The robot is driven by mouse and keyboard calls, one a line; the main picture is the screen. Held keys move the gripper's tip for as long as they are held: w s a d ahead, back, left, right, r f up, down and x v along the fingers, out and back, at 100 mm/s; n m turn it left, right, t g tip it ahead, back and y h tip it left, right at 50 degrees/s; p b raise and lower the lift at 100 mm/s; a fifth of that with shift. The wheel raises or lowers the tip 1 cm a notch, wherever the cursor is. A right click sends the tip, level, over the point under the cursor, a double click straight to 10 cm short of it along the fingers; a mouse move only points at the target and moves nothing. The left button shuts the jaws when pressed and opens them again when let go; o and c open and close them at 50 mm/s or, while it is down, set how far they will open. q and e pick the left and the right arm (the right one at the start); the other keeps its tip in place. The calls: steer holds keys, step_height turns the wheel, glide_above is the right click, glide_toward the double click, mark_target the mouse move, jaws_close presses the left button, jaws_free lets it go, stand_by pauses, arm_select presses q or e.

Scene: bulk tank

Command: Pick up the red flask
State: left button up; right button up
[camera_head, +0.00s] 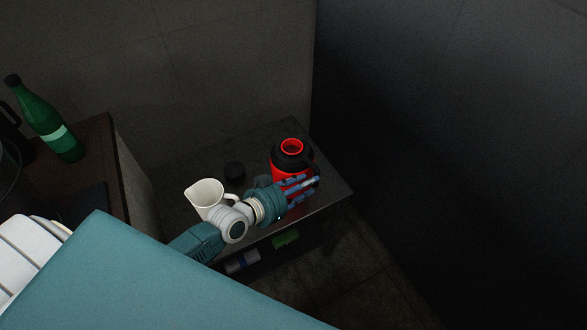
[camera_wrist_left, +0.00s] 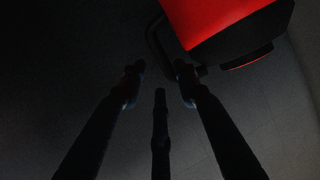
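The red flask (camera_head: 280,174) stands upright near the back right of a dark table, with a black shoulder, a red open mouth and a dark handle on its right side. My left gripper (camera_head: 308,188) is in front of the flask, its fingers overlapping the lower right part of it in the head view. In the left wrist view the red flask (camera_wrist_left: 208,16) fills the upper right, its dark handle just beyond the fingertips. My left gripper (camera_wrist_left: 160,80) has its fingers spread with nothing between them. Contact with the flask cannot be told. My right gripper does not show.
A white jug (camera_head: 203,194) stands left of the flask, close to my left wrist. A black cap-like piece (camera_head: 234,171) lies behind the jug. A green bottle (camera_head: 52,130) stands on a brown cabinet at left. Green (camera_head: 286,239) items sit below the tabletop.

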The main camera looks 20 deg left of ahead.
mark_target(317, 185)
arm_select(q)
steer(key=x, duration=0.6)
steer(key=shift+w, duration=0.2)
steer(key=shift+s, duration=0.1)
jaws_close()
steer(key=shift+r, duration=0.1)
